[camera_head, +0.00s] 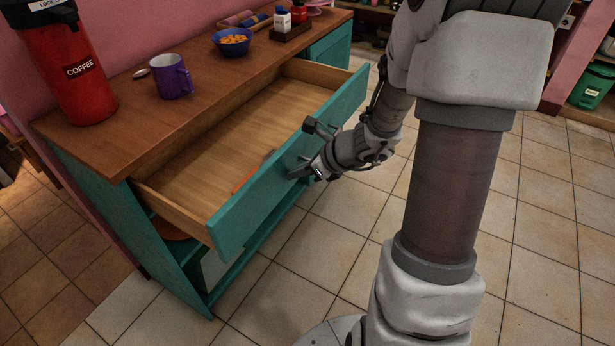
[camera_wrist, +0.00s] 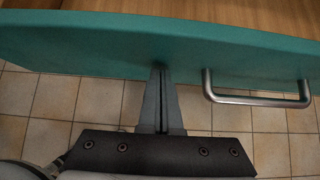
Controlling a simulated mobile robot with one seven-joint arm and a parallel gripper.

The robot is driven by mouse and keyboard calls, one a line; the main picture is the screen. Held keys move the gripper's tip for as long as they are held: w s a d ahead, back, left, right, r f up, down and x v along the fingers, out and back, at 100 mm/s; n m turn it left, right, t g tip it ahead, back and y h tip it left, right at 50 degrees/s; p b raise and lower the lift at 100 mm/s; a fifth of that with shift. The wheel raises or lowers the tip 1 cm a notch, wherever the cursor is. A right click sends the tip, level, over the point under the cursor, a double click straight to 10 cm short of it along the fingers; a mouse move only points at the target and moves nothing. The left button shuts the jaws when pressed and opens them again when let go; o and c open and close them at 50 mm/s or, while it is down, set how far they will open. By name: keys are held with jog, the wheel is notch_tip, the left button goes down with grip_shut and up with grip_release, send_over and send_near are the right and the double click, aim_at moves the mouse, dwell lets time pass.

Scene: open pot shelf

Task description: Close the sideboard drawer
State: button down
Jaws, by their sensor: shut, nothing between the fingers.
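The sideboard (camera_head: 137,140) is teal with a brown wooden top. Its wide drawer (camera_head: 250,207) is pulled well out, with a teal front and a pale wooden inside. An orange item (camera_head: 243,183) lies in it near the front. My gripper (camera_head: 298,172) is outside the drawer, at the middle of its front. In the wrist view, my gripper's fingers (camera_wrist: 159,75) are together and empty, with their tips at the teal front (camera_wrist: 100,42); I cannot tell if they touch. The metal handle (camera_wrist: 258,101) is to the right of the fingers, not held.
On the top stand a red coffee dispenser (camera_head: 72,70), a purple mug (camera_head: 172,77), a blue bowl (camera_head: 233,41) and a small condiment caddy (camera_head: 291,30). The tiled floor (camera_head: 335,225) in front of the drawer is clear apart from my own body.

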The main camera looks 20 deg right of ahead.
jog(key=w+a+p, duration=0.1)
jog(key=w+a, duration=0.3)
jog(key=w, duration=0.2)
jog(key=w+a+p, duration=0.1)
jog(key=w+a, duration=0.4)
jog(key=w, duration=0.1)
jog(key=w+a+p, duration=0.1)
jog(key=w+a, duration=0.4)
jog(key=w, duration=0.1)
jog(key=shift+a, duration=0.1)
jog(key=shift+w+a+r, duration=0.1)
jog(key=shift+w, duration=0.05)
jog(key=shift+r, duration=0.1)
